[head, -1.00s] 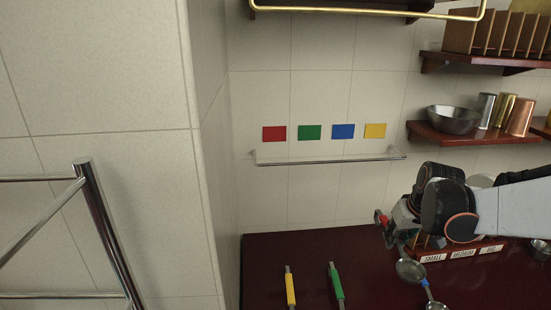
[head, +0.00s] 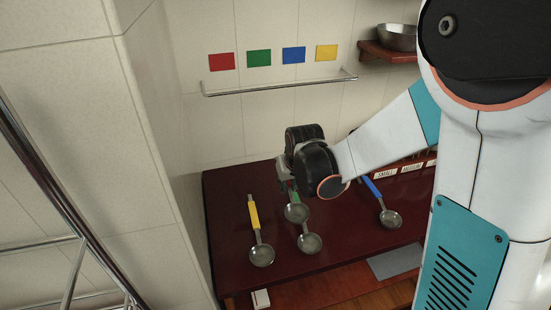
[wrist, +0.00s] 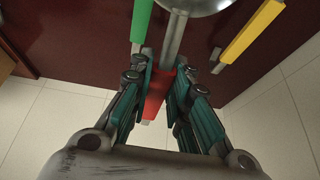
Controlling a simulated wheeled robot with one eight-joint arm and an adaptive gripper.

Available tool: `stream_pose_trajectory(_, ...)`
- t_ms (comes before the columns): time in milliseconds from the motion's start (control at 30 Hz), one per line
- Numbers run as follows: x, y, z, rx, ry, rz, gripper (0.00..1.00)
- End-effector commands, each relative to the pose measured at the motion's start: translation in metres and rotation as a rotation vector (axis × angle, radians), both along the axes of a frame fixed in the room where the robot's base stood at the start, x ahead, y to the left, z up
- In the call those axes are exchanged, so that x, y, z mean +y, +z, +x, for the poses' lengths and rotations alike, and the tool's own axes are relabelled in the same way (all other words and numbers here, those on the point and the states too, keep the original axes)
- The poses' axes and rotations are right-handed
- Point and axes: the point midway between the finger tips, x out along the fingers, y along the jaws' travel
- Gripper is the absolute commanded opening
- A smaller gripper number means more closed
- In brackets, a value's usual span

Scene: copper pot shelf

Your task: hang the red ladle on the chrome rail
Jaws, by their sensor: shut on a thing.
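The red ladle's red handle (wrist: 156,92) is between the fingers of my gripper (wrist: 160,80), which is shut on it. Its steel shaft and bowl (wrist: 195,4) reach toward the top of the wrist view. In the head view my gripper (head: 287,170) is over the dark red counter, below the rail, and mostly hides the handle. The ladle's bowl (head: 297,213) shows just below it, overlapping the green ladle in the picture. The chrome rail (head: 280,87) runs along the tiled wall, above and apart from my gripper. Nothing hangs on it.
Red (head: 221,62), green, blue and yellow squares are on the wall above the rail. The yellow ladle (head: 253,215), green ladle (head: 309,243) and blue ladle (head: 390,218) lie on the counter (head: 225,200). A shelf with a metal bowl (head: 397,37) is at right.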

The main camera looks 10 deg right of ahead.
Motion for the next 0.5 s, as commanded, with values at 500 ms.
stream_pose_trajectory(500,0.069,0.043,0.06,-0.734,0.106,0.048,0.0)
